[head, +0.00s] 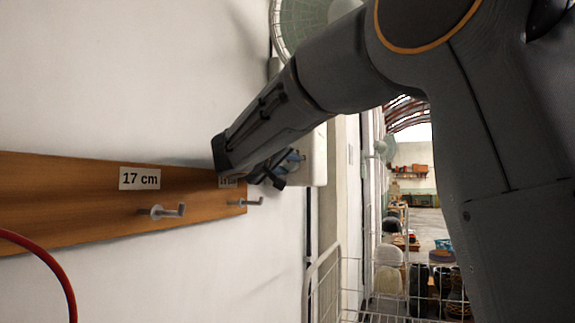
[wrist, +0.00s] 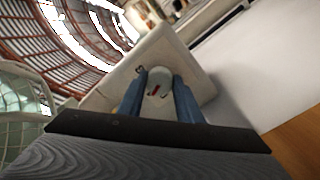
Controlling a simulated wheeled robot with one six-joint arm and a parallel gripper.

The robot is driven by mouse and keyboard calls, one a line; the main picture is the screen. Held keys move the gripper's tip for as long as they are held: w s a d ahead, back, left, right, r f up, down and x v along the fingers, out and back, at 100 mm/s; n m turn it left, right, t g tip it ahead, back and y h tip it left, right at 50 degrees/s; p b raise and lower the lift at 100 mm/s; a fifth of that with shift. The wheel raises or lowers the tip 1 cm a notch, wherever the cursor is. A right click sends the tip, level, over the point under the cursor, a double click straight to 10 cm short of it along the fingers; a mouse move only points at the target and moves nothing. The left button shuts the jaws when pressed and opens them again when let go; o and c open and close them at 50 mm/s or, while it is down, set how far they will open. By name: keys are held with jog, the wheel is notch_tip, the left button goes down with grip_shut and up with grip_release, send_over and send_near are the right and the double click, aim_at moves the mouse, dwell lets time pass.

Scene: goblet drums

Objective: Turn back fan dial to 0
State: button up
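The fan dial (wrist: 158,82) is a round, pale knob with a red mark and a dark mark on its face. It sits on a whitish control box (wrist: 185,55) in the wrist view. My gripper (wrist: 160,80) has its two blue fingers spread apart, one on each side of the dial. I see no clear gap between fingers and dial, but cannot tell whether they press on it. In the head view my gripper (head: 290,162) is at the whitish box (head: 313,158), and my arm hides the dial. The numbers around the dial are not readable.
A wooden board (head: 75,200) with metal hooks and a "17 cm" label runs along the white wall, close to my wrist. A round wire fan guard (head: 300,22) is above the box. A white wire rack (head: 350,290) stands below, and a red hoop enters lower left.

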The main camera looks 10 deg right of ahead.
jog(key=shift+c, duration=0.6)
jog(key=shift+f+n+b, duration=0.1)
jog(key=shift+n+b, duration=0.3)
jog(key=shift+b, duration=0.4)
jog(key=shift+n+b, duration=0.3)
jog(key=shift+b, duration=0.15)
jog(key=n+b, duration=0.2)
jog(key=shift+f+b, duration=0.1)
jog(key=shift+b, duration=0.3)
jog(key=shift+n+b, duration=1.45)
jog(key=shift+n, duration=0.95)
